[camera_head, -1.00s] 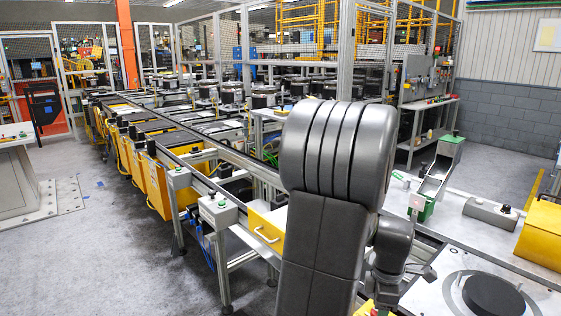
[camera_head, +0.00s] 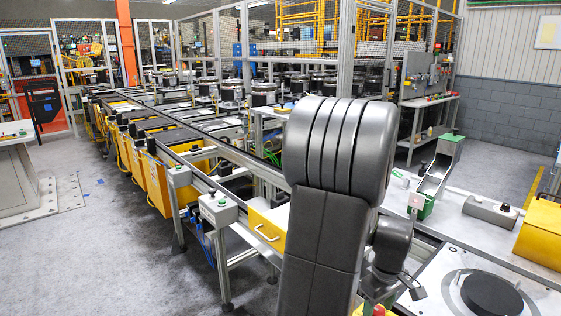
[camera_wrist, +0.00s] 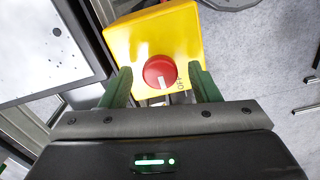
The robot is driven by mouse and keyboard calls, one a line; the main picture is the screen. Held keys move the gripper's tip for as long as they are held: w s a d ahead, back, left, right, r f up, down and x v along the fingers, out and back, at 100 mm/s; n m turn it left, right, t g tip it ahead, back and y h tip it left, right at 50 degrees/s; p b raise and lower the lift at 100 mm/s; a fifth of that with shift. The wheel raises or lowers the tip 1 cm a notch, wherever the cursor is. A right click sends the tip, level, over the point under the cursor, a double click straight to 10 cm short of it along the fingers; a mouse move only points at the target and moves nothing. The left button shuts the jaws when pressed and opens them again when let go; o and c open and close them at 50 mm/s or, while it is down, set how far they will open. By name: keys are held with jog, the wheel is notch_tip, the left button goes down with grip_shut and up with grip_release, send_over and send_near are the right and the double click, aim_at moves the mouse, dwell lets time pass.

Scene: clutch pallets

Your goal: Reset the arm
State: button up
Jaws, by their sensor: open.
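My arm rises through the middle of the head view and hides part of the bench behind it. In the wrist view my gripper (camera_wrist: 161,88) is open, with its two green fingers apart and nothing held between them. Beyond the fingers is a yellow box (camera_wrist: 185,35) with a round red button (camera_wrist: 160,71) on it. The button shows between the fingertips, but I cannot tell how far off it is. In the head view, a little of the yellow and red shows at the bottom edge (camera_head: 378,310), low beside my arm.
A conveyor line with yellow panels (camera_head: 155,180) runs back on the left. Grey floor (camera_head: 100,260) is clear at left.

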jog(key=m+p, duration=0.1)
jog(key=m, duration=0.5)
jog(key=shift+m, duration=0.3)
dwell(0.4)
